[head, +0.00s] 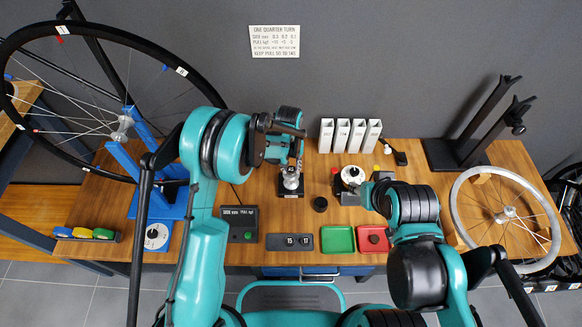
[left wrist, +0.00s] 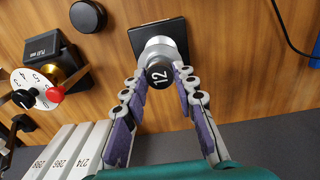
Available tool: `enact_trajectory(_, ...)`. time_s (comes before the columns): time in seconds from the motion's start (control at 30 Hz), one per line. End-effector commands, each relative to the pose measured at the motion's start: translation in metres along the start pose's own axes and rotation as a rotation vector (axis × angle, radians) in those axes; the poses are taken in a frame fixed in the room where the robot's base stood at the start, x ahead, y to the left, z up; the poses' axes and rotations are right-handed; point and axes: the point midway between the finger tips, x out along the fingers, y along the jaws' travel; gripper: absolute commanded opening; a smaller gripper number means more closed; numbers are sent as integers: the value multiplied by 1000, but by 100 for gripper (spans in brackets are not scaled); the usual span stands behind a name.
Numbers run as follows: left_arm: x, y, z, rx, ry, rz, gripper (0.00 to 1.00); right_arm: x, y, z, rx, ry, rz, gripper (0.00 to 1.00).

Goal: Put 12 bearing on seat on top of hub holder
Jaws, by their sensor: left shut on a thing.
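The 12 bearing (left wrist: 158,76) is a dark round cap marked 12, between the fingertips of my left gripper (left wrist: 160,80) in the left wrist view. My left gripper is shut on it. The bearing is over the silver hub holder (left wrist: 160,45), which stands on a black square base; I cannot tell whether it is fully down on the seat. In the head view my left gripper (head: 292,158) is directly above the hub holder (head: 291,182). My right gripper (head: 367,196) is by the white dial device, its fingers too small to read.
A dark tray (head: 267,242) with pieces marked 15 and 17 lies in front, beside a green tray (head: 339,239) and a red tray (head: 373,239). White boxes (head: 341,133) stand behind. A black cup (head: 320,204) and the dial device (head: 352,176) are right of the hub holder.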

Motion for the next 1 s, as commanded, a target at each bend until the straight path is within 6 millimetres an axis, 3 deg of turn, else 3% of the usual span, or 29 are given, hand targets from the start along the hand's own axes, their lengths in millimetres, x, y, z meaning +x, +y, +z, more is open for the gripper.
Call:
enact_trajectory(0.5, 12, 0, 0, 0, 0, 0, 8, 9, 0, 7, 0, 0, 0, 40)
enact_trajectory(0.53, 12, 0, 0, 0, 0, 0, 30, 9, 0, 6, 0, 0, 0, 40)
enact_trajectory(0.6, 12, 0, 0, 0, 0, 0, 48, 9, 0, 6, 0, 0, 0, 40)
enact_trajectory(1.0, 6, 0, 0, 0, 0, 0, 48, 4, 0, 3, 0, 0, 0, 40)
